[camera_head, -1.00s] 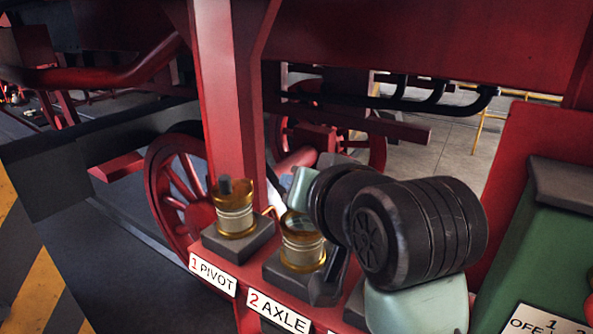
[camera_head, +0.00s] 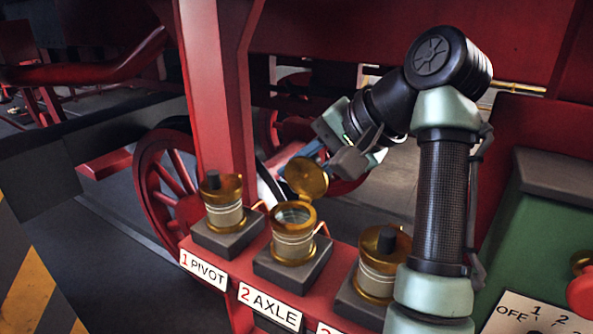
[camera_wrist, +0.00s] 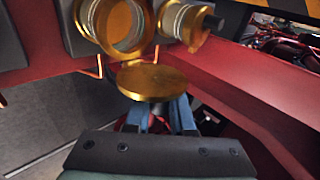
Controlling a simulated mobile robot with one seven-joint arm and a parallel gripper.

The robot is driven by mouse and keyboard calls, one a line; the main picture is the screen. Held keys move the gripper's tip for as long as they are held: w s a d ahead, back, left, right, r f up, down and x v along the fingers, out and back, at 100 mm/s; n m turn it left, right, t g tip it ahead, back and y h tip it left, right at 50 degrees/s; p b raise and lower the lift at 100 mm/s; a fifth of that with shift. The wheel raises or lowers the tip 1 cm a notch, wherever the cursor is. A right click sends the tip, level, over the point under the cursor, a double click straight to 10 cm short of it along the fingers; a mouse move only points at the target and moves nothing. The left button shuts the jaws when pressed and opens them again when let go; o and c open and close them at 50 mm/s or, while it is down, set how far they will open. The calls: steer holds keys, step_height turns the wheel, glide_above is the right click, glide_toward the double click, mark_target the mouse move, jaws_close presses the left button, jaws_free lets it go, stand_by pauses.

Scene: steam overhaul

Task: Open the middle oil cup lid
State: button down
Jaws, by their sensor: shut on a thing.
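The middle oil cup (camera_head: 292,238), brass with a glass band, stands on a dark block behind the "2 AXLE" label. Its top is open, and its round brass lid (camera_head: 307,178) stands tilted up at the cup's far side. My gripper (camera_head: 310,153) reaches the lid from behind, its blue fingers partly hidden by it. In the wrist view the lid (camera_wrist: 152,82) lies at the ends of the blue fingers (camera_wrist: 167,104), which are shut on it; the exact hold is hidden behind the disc. The open cup mouth (camera_wrist: 112,28) shows beyond it.
The "1 PIVOT" oil cup (camera_head: 224,203) stands left with its dark-knobbed lid closed. Another closed cup (camera_head: 380,265) stands right, close to my forearm. A red post (camera_head: 215,90) rises behind the cups. A green box (camera_head: 545,220) stands at right.

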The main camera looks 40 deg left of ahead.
steer(key=shift+w+f+m+g, duration=0.2)
steer(key=shift+m+g, duration=0.2)
steer(key=shift+g, duration=0.2)
steer(key=c, duration=0.8)
jaws_free()
steer(key=shift+o, duration=0.2)
